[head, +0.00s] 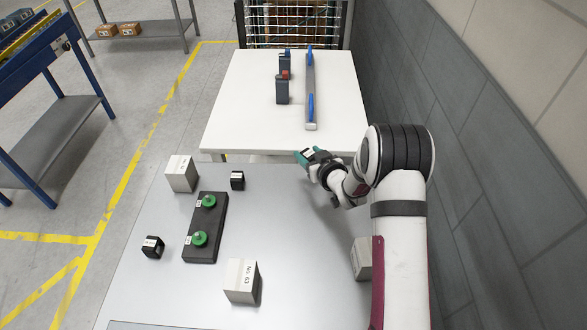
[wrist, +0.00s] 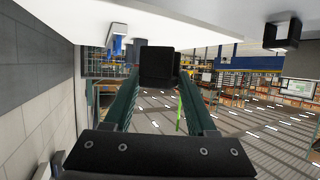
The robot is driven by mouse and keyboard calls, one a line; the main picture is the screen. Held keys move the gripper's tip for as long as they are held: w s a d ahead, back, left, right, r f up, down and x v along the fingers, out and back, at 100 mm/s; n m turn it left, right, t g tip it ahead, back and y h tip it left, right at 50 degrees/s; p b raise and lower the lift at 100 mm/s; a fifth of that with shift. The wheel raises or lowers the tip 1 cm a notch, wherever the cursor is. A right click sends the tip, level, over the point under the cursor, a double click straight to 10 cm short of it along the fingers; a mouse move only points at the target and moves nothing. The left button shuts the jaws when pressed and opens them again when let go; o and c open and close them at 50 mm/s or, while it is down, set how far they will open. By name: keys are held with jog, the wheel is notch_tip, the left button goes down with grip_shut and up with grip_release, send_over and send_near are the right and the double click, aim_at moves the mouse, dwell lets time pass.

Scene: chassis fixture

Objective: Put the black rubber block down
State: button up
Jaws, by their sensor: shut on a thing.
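My gripper (head: 306,156) is at the right, over the gap between the near grey table and the white table. Its green fingers (wrist: 122,101) are shut on a black rubber block (wrist: 158,64), which shows between the fingertips in the wrist view. In the head view the block is too small and covered to make out clearly. The block is held in the air. Two other small black blocks stand on the grey table, one at the back (head: 237,180) and one at the left (head: 153,247).
A dark fixture plate (head: 205,245) with two green knobs lies on the grey table (head: 300,215). Light grey boxes stand at the back left (head: 181,174), front (head: 242,281) and right (head: 362,259). The white table (head: 240,110) holds dark bottle-like items (head: 282,90) and a blue-ended bar (head: 310,90).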

send_over(293, 176)
notch_tip(293, 176, down, 3)
jog(key=shift+f, duration=1.85)
jog(key=shift+f, duration=0.1)
jog(key=o, duration=1.4)
jog(key=shift+c, duration=0.2)
